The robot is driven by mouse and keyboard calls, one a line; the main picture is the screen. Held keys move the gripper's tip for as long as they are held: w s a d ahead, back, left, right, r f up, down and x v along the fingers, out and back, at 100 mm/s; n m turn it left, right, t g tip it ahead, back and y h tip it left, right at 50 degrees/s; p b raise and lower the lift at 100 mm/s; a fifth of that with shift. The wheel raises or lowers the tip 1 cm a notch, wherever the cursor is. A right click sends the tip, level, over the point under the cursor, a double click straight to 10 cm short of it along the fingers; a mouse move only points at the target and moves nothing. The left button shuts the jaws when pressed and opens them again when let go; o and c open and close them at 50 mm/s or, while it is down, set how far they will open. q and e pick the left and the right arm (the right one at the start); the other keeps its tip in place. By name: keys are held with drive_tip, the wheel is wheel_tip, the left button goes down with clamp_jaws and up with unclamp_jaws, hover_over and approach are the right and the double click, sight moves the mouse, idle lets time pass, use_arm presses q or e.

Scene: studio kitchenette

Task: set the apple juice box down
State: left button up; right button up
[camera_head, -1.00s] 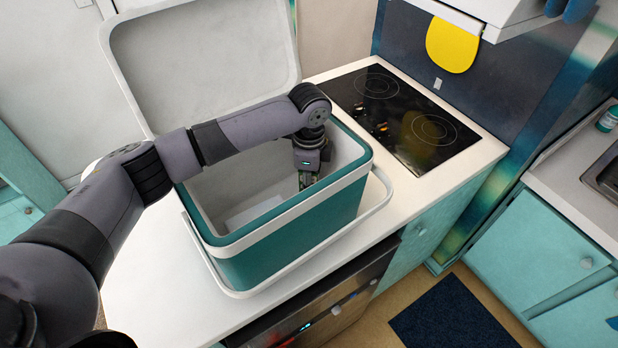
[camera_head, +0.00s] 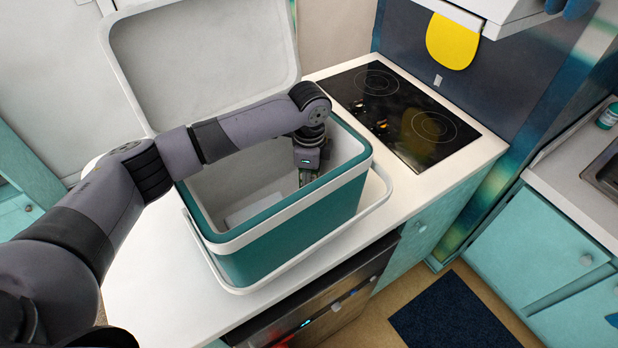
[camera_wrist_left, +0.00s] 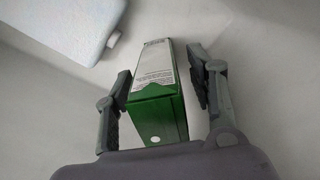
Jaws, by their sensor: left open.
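The apple juice box (camera_wrist_left: 156,95), a green and white carton, shows in the left wrist view between the two fingers of my left gripper (camera_wrist_left: 160,95). The fingers are open, with a gap on the right side; the left finger is close to the carton. In the head view my left gripper (camera_head: 306,178) reaches down inside the open teal cooler (camera_head: 290,238), near its right end. The juice box is hidden there by the cooler wall and gripper. Whether it rests fully on the cooler floor is hard to tell. My right gripper is not in view.
A white block (camera_wrist_left: 75,25) lies inside the cooler, upper left in the wrist view. The cooler lid (camera_head: 205,60) stands open behind. The cooler's handle (camera_head: 375,205) hangs around its front. A black cooktop (camera_head: 400,115) is to the right on the white counter (camera_head: 150,280).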

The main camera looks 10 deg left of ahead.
use_arm(q)
wheel_tip(320, 180, up, 11)
drive_tip(key=b, duration=0.3)
drive_tip(key=shift+r+b, duration=0.3)
drive_tip(key=shift+r, duration=0.3)
